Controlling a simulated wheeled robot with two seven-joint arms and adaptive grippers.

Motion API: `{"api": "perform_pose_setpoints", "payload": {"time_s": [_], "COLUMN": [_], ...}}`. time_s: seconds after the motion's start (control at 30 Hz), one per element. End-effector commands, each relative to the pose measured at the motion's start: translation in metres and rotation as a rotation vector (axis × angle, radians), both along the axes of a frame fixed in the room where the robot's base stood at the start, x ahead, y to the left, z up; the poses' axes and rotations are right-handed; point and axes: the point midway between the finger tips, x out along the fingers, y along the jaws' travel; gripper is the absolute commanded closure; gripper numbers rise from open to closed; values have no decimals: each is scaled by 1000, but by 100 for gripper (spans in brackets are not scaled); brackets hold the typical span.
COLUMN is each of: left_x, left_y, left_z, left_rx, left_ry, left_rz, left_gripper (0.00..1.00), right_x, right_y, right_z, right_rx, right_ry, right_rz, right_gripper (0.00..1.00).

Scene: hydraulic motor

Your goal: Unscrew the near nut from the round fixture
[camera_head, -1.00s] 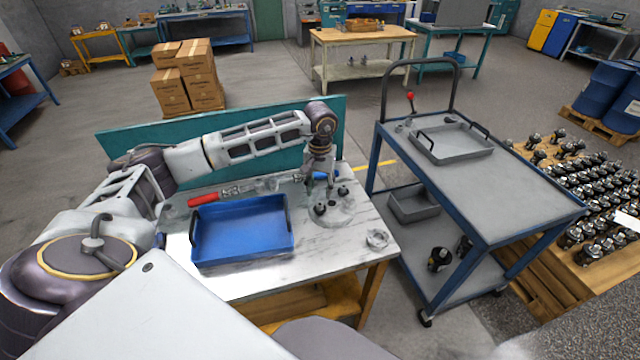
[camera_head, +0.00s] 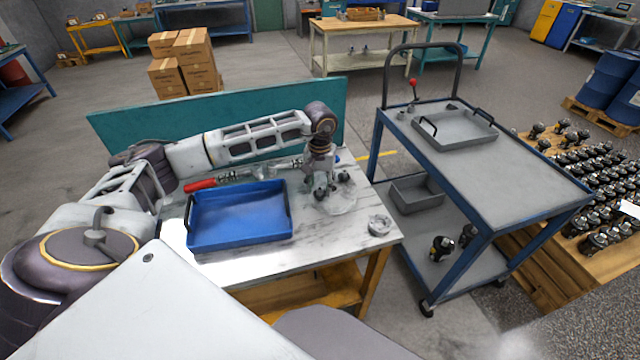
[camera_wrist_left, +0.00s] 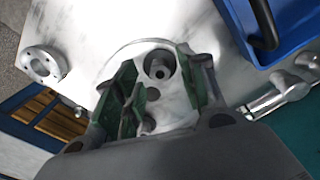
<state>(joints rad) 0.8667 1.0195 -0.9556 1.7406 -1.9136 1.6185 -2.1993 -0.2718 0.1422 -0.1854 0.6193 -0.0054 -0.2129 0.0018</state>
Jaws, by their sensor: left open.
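The round fixture (camera_head: 343,203) is a pale disc on the marble-topped table, right of the blue tray. My left gripper (camera_head: 321,192) points down over its near left part, with its fingers open. In the left wrist view the near nut (camera_wrist_left: 159,66), dark with a round hole, sits between the open green-padded fingertips (camera_wrist_left: 158,72). I cannot tell whether they touch it. Another dark nut (camera_head: 344,177) stands on the fixture further back. The gripper hides part of the fixture in the head view. My right gripper is not in view.
The blue tray (camera_head: 240,243) stands left of the fixture. A red-handled tool (camera_head: 200,184) lies behind it. A metal flange ring (camera_head: 380,225) lies near the table's right edge. A grey cart (camera_head: 500,170) stands to the right, with a gap between.

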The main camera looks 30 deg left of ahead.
Motion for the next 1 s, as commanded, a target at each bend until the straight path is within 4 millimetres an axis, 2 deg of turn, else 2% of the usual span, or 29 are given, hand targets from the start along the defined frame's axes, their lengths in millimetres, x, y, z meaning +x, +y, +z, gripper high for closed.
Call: {"api": "perform_pose_setpoints", "payload": {"time_s": [1.0], "left_x": [0], "left_y": [0], "left_z": [-3], "left_rx": [-1], "left_ry": [-1], "left_rz": [0], "left_gripper": [59], "right_x": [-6], "right_y": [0], "right_z": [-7], "right_rx": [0], "right_ry": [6], "right_rz": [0], "right_gripper": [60]}}
